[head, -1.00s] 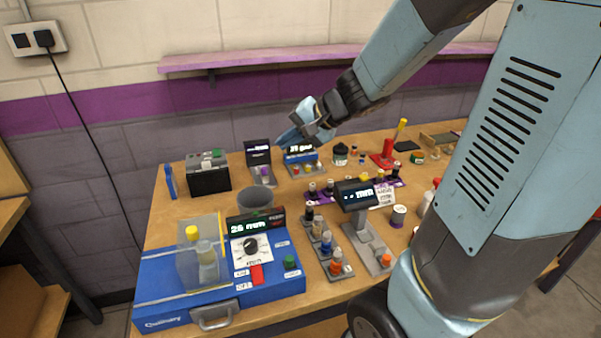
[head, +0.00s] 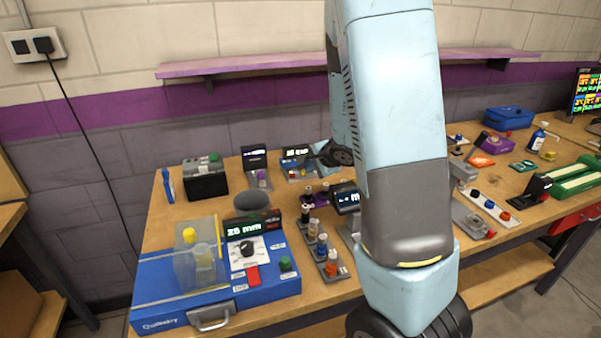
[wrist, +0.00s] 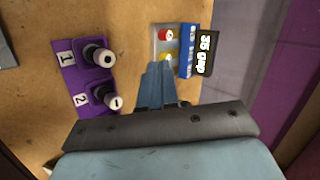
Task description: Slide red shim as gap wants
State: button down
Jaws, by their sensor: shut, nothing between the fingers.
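The blue case (head: 172,318) at the front left carries a dial, a red sliding piece (head: 253,275) and a display (head: 243,230) that reads about 26 mm. The gap display (head: 297,153) stands at the back of the table. In the wrist view the gap display (wrist: 204,54) appears sideways and seems to read 35 gap, beside a small panel with a red button (wrist: 166,34) and a yellow button (wrist: 167,58). My gripper (wrist: 157,68) is shut and empty near the yellow button; I cannot tell whether it touches it. My arm hides the gripper in the head view.
A purple block with two numbered knobs (wrist: 84,75) is left of my gripper in the wrist view. A black box (head: 206,180), a grey bowl (head: 251,201) and several small bottles crowd the table. A tilted display (head: 347,198) is partly behind my arm. A shelf (head: 235,66) runs along the wall.

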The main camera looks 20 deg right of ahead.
aim_at(294, 177)
jog(key=shift+x, duration=4.75)
jog(key=shift+a, duration=0.1)
